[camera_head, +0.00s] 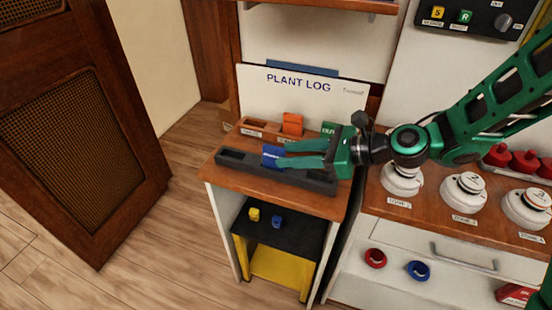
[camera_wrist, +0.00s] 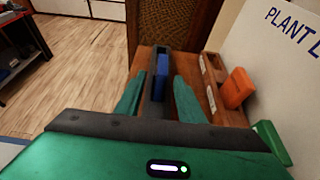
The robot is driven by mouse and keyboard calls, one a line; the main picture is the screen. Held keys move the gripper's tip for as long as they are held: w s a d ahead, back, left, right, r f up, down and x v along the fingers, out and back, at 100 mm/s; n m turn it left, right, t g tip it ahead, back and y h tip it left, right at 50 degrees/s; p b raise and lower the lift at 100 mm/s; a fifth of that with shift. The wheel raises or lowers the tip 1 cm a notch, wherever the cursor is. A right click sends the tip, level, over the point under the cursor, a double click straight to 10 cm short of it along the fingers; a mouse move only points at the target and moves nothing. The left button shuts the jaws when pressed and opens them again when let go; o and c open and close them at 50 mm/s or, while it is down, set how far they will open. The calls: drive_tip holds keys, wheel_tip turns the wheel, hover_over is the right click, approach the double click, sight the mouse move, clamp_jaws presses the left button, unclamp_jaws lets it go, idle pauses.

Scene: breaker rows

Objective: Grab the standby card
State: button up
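A blue card (camera_head: 271,157) stands upright in a slot of the dark holder (camera_head: 231,157) on the wooden cabinet top. Its white lettering is too small to read, so I cannot tell whether it is the standby card. My gripper (camera_head: 282,156) reaches in from the right with its two green fingers apart. In the wrist view, my gripper (camera_wrist: 158,84) points at the blue card (camera_wrist: 160,76), which shows between the fingertips or just beyond them. No contact is visible. An orange card (camera_head: 292,123) and a green card marked "OUT" (camera_head: 329,129) stand in the wooden rack behind.
A white "PLANT LOG" board (camera_head: 300,92) stands behind the rack. White domed devices (camera_head: 464,191) and red knobs (camera_head: 525,163) are on the counter to the right. A yellow and black step stool (camera_head: 279,240) stands under the cabinet top. The floor at left is clear.

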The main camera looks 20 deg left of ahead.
sight(274, 154)
drive_tip(key=shift+x, duration=2.6)
drive_tip(key=shift+w+r, duration=0.1)
drive_tip(key=shift+w, duration=0.05)
drive_tip(key=shift+c, duration=0.7)
clamp_jaws()
